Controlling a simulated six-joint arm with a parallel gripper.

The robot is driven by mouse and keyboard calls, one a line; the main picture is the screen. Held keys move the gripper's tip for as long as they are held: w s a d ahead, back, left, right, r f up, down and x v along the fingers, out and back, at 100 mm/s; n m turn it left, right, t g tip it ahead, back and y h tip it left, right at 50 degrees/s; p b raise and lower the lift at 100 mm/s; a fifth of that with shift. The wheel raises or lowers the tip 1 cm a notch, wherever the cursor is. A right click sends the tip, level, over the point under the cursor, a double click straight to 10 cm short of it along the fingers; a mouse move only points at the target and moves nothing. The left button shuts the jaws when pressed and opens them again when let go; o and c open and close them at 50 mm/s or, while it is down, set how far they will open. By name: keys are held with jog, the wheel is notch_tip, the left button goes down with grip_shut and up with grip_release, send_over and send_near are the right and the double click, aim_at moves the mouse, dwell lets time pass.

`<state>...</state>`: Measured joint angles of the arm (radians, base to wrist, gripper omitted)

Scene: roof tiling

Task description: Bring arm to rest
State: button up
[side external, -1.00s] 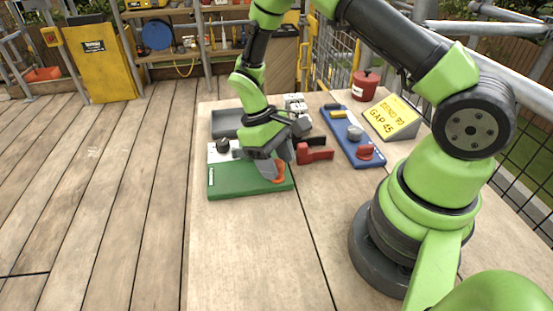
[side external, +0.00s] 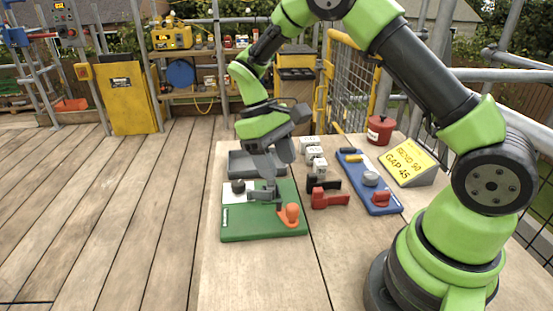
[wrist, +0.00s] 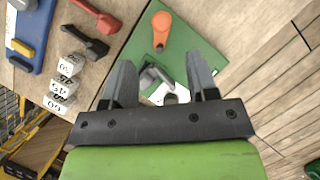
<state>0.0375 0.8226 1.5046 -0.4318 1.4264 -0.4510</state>
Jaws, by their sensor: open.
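My gripper (side external: 273,163) hangs above the back part of the green board (side external: 262,230), its fingers apart with nothing between them. In the wrist view my gripper (wrist: 160,78) also shows spread and empty. On the board, an orange piece (side external: 292,214) stands at the front right and a grey bracket-like piece (side external: 263,194) sits near the middle. A dark round knob (side external: 238,186) is by the white patch at the back left. The orange piece (wrist: 161,28) and grey piece (wrist: 152,75) lie below the fingers in the wrist view.
A red handle (side external: 328,199), a black handle (side external: 324,184) and numbered white blocks (side external: 314,155) stand right of the board. Beyond are a blue board (side external: 381,204), a yellow sign (side external: 408,161) and a red pot (side external: 380,130). A grey tray (side external: 243,163) sits behind.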

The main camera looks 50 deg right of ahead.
jog(key=s+a+r+m+t+y, duration=0.1)
jog(key=s+a+r+t, duration=0.1)
jog(key=s+r+t, duration=0.45)
jog(key=s+a+r+m+t, duration=0.1)
jog(key=s+r+m, duration=0.15)
jog(key=r, duration=0.75)
jog(key=s+a+r+t+y, duration=0.1)
jog(key=s+t, duration=0.3)
jog(key=s, duration=0.3)
jog(key=shift+r+m, duration=0.15)
jog(key=shift+m, duration=0.2)
